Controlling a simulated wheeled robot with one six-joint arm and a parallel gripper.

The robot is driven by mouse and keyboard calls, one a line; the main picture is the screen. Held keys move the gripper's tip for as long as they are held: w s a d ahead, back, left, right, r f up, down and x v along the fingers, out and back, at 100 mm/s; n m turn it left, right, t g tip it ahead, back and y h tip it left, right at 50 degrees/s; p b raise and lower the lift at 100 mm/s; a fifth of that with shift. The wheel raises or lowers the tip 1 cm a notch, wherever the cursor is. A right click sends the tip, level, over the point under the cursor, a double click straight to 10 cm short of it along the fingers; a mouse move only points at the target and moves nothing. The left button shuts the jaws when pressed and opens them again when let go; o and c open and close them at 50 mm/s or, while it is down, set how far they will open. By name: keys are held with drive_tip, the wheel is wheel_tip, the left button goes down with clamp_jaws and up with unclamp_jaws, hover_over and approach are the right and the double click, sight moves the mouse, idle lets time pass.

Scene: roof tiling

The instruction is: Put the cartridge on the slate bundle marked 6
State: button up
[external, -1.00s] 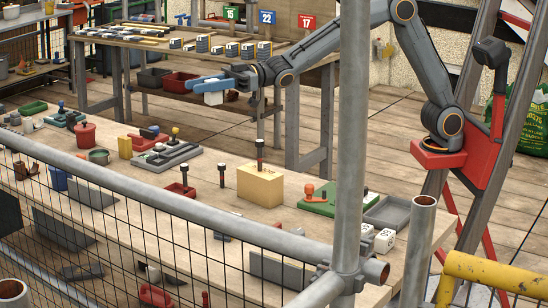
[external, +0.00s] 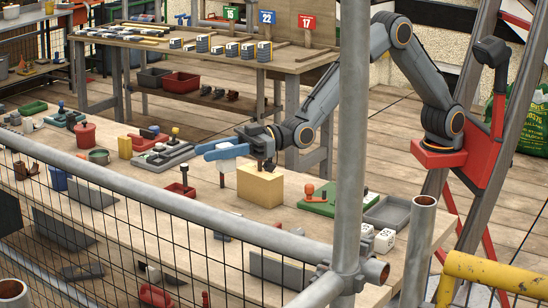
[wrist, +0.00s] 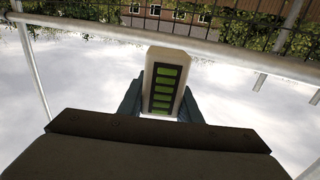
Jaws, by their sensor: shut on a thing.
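My gripper (external: 222,150) is shut on the cartridge, above the front workbench and left of the yellow block. In the wrist view the cartridge (wrist: 168,85) is a pale, upright block with a dark panel of several green bars, held between the two dark fingers. In the external view only a pale bit of it shows between the blue fingers. Several slate bundles with pale faces, such as one bundle (external: 203,44), stand on the back table (external: 290,66), far from my gripper. I cannot read a 6 on any of them.
A yellow block (external: 260,187) stands close beside my gripper. A green board (external: 322,208) and a grey tool tray (external: 165,157) lie on the front bench. Signs 15, 22 (external: 267,17) and 17 rise behind the bundles. Scaffold tubes (external: 349,130) cross the foreground.

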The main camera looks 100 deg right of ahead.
wheel_tip(320, 180, down, 13)
drive_tip(key=shift+f+p, duration=0.15)
drive_tip(key=shift+p, duration=0.3)
drive_tip(key=shift+f, duration=0.15)
drive_tip(key=o, duration=1.1)
drive_tip(key=shift+s+d, duration=0.1)
drive_tip(key=shift+s, duration=0.05)
drive_tip(key=v, duration=0.7)
drive_tip(key=shift+s+b, duration=0.1)
drive_tip(key=shift+b, duration=0.2)
drive_tip(key=shift+r, duration=0.25)
